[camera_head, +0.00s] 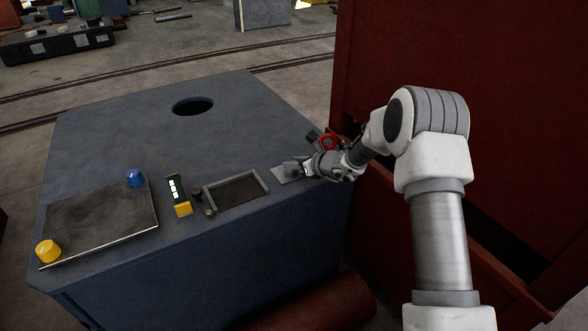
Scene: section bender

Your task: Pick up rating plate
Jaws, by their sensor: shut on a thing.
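A small flat light-grey plate (283,176), which looks like the rating plate, is at the right front part of the blue-grey cabinet top (235,115). My gripper (297,169) reaches in from the right and is shut on the plate's right side. The fingers cover that part of the plate. I cannot tell whether the plate touches the top or is slightly raised.
A round hole (193,106) opens farther back. A red machine wall (500,60) stands at right.

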